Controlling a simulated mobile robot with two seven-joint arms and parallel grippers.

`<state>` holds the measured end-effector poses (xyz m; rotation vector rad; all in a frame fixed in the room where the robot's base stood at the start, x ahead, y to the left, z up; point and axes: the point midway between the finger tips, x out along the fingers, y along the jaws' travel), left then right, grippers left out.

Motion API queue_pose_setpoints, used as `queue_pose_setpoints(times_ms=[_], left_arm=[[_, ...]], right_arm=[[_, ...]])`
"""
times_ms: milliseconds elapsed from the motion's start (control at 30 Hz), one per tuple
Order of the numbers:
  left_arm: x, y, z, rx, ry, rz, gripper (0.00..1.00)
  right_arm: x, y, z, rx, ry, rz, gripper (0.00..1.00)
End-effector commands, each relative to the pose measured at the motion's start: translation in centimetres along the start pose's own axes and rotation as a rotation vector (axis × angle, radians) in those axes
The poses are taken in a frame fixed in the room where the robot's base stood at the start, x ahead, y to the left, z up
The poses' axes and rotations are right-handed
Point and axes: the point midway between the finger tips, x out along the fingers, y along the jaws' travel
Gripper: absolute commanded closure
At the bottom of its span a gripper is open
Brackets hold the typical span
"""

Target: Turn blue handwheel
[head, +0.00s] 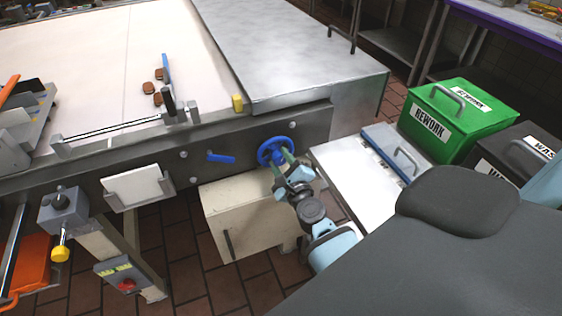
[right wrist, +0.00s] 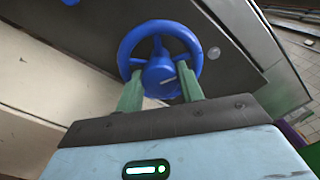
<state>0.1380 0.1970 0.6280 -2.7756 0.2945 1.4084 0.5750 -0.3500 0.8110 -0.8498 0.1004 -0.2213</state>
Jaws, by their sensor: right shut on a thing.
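The blue handwheel (head: 269,144) is mounted on the grey side panel of the machine, right of a blue lever. It fills the upper middle of the right wrist view (right wrist: 125,48), with its hub facing me. My right gripper (head: 283,157) is at the wheel. Its two green fingers (right wrist: 160,93) reach the lower part of the wheel, one on each side of the hub, and are shut on it. The exact contact at the fingertips is partly hidden. My left gripper is not in view.
A blue lever (head: 221,158) sticks out left of the wheel. A cream cabinet (head: 238,215) stands below. A white-topped unit with a blue lid (head: 385,150), a green REWORK bin (head: 462,112) and a dark waste bin (head: 500,151) are to the right. A yellow knob (head: 237,103) sits above.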

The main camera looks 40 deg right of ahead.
Motion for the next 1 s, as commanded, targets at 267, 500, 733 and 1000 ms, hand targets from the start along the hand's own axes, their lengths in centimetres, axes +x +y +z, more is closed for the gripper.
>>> queue_pose_setpoints(times_ms=[267,500,733,1000], left_arm=[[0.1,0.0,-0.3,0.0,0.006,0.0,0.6],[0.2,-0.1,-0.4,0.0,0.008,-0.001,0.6],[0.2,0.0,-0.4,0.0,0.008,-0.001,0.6],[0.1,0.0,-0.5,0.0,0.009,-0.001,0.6]], right_arm=[[0.0,0.1,-0.1,0.005,0.001,0.001,0.85],[0.0,0.1,-0.1,0.004,0.001,0.001,0.47],[0.0,0.0,0.0,0.003,0.001,0.0,0.41],[-1.4,0.1,-0.1,0.003,0.001,0.001,0.41]])
